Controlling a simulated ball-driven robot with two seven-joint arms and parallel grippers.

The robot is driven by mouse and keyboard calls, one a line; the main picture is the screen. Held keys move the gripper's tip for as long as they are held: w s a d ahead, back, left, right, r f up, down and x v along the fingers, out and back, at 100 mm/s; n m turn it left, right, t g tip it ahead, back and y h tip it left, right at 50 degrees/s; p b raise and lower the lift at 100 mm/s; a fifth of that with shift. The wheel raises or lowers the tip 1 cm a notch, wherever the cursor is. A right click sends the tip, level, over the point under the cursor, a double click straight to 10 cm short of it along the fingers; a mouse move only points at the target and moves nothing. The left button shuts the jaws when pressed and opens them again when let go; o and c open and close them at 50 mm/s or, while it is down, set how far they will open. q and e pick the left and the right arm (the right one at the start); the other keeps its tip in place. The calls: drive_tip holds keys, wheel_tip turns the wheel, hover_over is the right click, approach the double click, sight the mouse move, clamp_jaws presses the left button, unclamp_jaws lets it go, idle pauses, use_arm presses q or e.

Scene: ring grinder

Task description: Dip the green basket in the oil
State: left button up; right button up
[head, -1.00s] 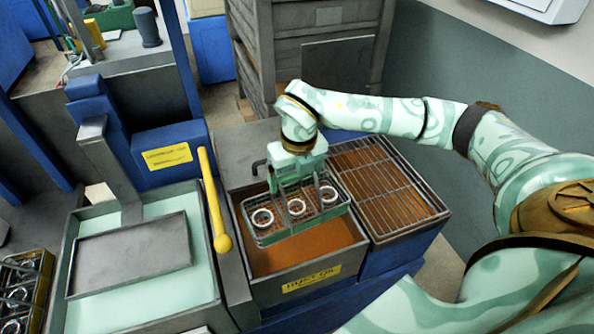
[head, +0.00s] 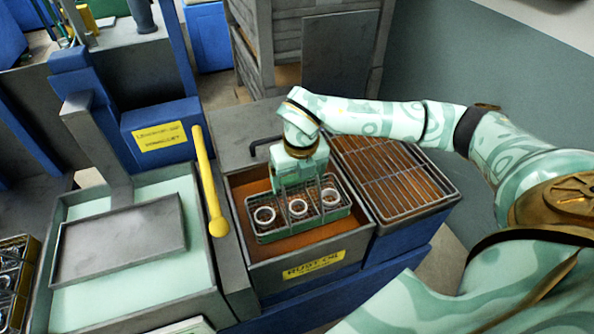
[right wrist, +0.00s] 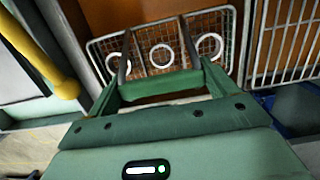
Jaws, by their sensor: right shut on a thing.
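The green wire basket (head: 305,227) carries three pale metal rings and is level inside the tank labelled rust oil (head: 315,262). The brown oil (head: 240,187) shows around the basket; how deep the basket sits in it I cannot tell. My right gripper (head: 298,188) is shut on the basket at its back side, above the tank. In the right wrist view the gripper's fingers (right wrist: 160,82) are in front of the basket (right wrist: 148,42). The exact grip point is hidden. My left gripper is not in view.
A grated drain tray (head: 395,175) adjoins the tank on the right. A yellow-handled lever (head: 207,180) stands close on the left, beside a pale-liquid tank with a grey plate (head: 120,240). Another basket with rings (head: 15,280) is at the far left edge.

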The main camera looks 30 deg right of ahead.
sight(297, 205)
drive_tip(key=shift+f+b, duration=2.5)
drive_tip(key=shift+f, duration=2.45)
drive_tip(key=shift+r, duration=0.15)
idle(1.4)
